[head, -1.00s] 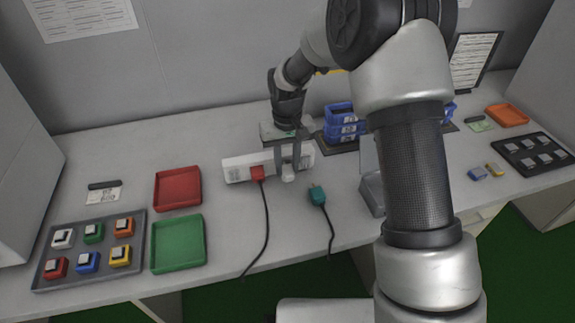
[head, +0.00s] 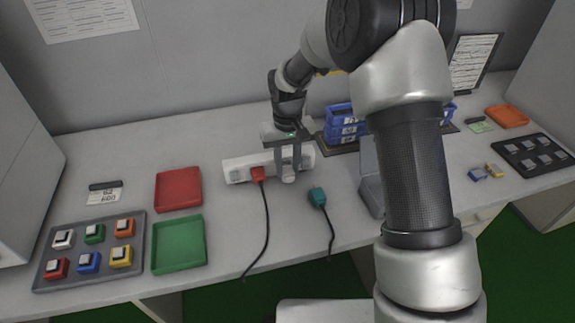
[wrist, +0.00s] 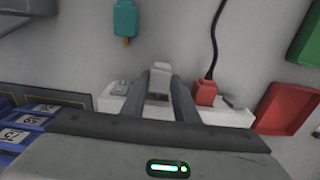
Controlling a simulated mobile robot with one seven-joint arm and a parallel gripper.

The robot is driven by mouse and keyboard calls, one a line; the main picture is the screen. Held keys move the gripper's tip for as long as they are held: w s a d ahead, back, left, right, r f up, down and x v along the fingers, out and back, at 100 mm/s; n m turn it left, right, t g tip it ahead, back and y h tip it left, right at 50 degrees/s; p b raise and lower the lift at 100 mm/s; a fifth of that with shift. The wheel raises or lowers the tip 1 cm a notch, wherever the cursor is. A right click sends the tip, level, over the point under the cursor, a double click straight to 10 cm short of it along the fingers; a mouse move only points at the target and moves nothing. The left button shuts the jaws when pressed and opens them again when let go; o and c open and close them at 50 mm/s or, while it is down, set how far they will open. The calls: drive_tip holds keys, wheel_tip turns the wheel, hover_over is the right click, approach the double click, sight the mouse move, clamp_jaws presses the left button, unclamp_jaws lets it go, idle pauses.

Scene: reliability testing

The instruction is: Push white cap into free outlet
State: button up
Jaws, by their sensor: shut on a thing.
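My gripper (head: 288,174) is shut on the small white cap (wrist: 160,72), which shows between the fingertips in the wrist view. The white power strip (head: 237,166) lies on the bench under the gripper. A red plug (head: 258,174) with a black cord sits in the strip, left of my gripper; it also shows in the wrist view (wrist: 205,92). The cap is at or just above the strip, and I cannot tell whether it touches. The fingers hide the outlet under it. A teal plug (head: 317,197) lies loose on the bench, apart from the strip.
A red tray (head: 178,188) and a green tray (head: 178,244) stand left of the strip, near a grey tray of coloured switches (head: 140,280). Blue bins (head: 342,120) stand behind, to the right. The bench front between the cords is mostly clear.

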drive_tip(key=shift+w+a+p, duration=0.15)
drive_tip(key=shift+w, duration=0.35)
drive_tip(key=shift+w+a+p, duration=0.15)
drive_tip(key=shift+w, duration=0.35)
idle(1.7)
drive_tip(key=o, duration=1.2)
drive_tip(key=shift+o, duration=0.2)
drive_tip(key=shift+r, duration=0.1)
